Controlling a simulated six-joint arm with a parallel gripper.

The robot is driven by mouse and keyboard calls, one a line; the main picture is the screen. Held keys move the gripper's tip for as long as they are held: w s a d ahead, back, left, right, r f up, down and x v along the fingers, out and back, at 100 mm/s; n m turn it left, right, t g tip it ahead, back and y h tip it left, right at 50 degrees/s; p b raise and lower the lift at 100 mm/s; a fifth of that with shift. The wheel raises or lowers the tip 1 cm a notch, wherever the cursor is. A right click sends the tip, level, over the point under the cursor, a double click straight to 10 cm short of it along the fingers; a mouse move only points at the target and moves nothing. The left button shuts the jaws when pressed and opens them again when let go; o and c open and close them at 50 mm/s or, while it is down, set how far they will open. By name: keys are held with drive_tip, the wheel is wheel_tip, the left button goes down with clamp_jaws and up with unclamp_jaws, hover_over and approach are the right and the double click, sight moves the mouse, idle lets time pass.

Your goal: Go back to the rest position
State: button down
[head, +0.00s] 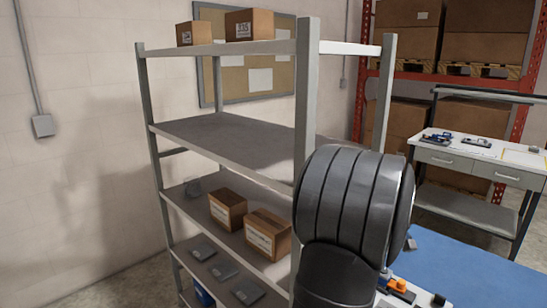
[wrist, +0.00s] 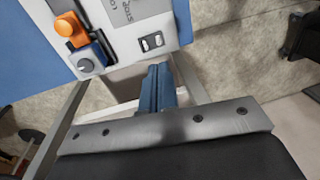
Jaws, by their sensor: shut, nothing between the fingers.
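My gripper (wrist: 158,75) shows in the wrist view as narrow blue-grey fingers, closed together with nothing between them. They point toward a blue-and-white panel (wrist: 122,45) and look apart from it, though the gap is hard to judge. In the head view, my dark arm fills the lower middle and the gripper itself is hidden.
An orange part (wrist: 68,25) and a grey knob (wrist: 88,64) sit on the panel's left. In the head view, a metal shelf (head: 307,100) with cartons (head: 267,233) stands close beside my arm. A blue surface (head: 470,270) lies to the right, before a workbench (head: 470,150).

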drive_tip(key=f, duration=0.4)
drive_tip(key=shift+s+a+f, duration=0.25)
drive_tip(key=shift+d+f, duration=0.1)
wheel_tip(320, 180, up, 10)
drive_tip(key=a, duration=0.1)
drive_tip(key=shift+h, duration=0.3)
drive_tip(key=f, duration=0.7)
drive_tip(key=d+f, duration=0.1)
drive_tip(key=f, duration=0.2)
drive_tip(key=shift+f, duration=0.3)
drive_tip(key=shift+r, duration=0.25)
wheel_tip(320, 180, up, 10)
drive_tip(key=w+d, duration=0.1)
wheel_tip(320, 180, down, 9)
drive_tip(key=shift+a+f, duration=0.1)
drive_tip(key=shift+f, duration=0.1)
drive_tip(key=shift+s+a+r, duration=0.35)
drive_tip(key=shift+a+r, duration=0.1)
wheel_tip(320, 180, up, 8)
drive_tip(key=shift+w+d+r, duration=0.15)
drive_tip(key=shift+w+d, duration=0.25)
drive_tip(key=shift+d, duration=0.05)
